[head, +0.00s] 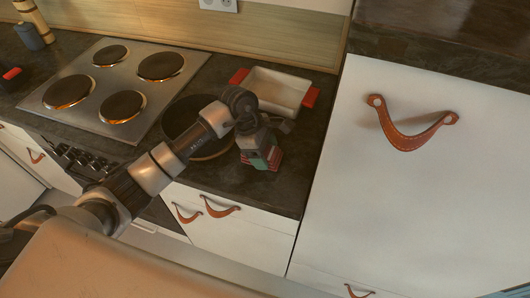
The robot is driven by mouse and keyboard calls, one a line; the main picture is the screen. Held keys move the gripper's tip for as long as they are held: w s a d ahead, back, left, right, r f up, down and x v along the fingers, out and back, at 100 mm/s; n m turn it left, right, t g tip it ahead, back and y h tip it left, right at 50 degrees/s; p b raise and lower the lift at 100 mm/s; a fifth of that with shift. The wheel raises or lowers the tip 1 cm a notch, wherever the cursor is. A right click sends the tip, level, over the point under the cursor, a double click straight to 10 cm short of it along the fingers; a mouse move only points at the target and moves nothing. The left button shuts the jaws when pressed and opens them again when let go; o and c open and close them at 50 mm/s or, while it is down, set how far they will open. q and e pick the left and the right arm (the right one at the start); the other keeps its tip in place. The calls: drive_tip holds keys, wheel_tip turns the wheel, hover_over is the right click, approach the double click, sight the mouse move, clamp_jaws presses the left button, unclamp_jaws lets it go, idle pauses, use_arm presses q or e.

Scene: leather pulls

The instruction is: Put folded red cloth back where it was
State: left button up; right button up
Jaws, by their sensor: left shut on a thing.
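My left gripper (262,158) hangs over the dark counter, near its front edge and just in front of the white dish. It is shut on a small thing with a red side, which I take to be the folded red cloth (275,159). Dark and teal-green patches show around the jaws, and the gripper hides most of the held thing. I cannot tell whether the cloth touches the counter. My right gripper is not in view.
A white baking dish with red handles (273,89) stands behind the gripper. A dark round pan (181,113) lies partly under my left arm. The steel hob (87,90) is at left. A tall white cabinet (420,190) with a leather pull bounds the right.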

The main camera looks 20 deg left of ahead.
use_arm(q)
drive_tip(key=shift+a+f, duration=0.1)
drive_tip(key=shift+f, duration=0.8)
drive_tip(key=o, duration=0.7)
drive_tip(key=shift+c, duration=0.2)
drive_tip(key=shift+o, duration=0.9)
drive_tip(key=shift+r, duration=0.25)
drive_tip(key=shift+a+r, duration=0.2)
drive_tip(key=shift+r, duration=0.05)
drive_tip(key=b+v, duration=0.2)
drive_tip(key=v, duration=0.7)
drive_tip(key=shift+a+r, duration=0.15)
drive_tip(key=shift+r, duration=0.2)
drive_tip(key=shift+a+r, duration=0.25)
drive_tip(key=shift+r, duration=0.45)
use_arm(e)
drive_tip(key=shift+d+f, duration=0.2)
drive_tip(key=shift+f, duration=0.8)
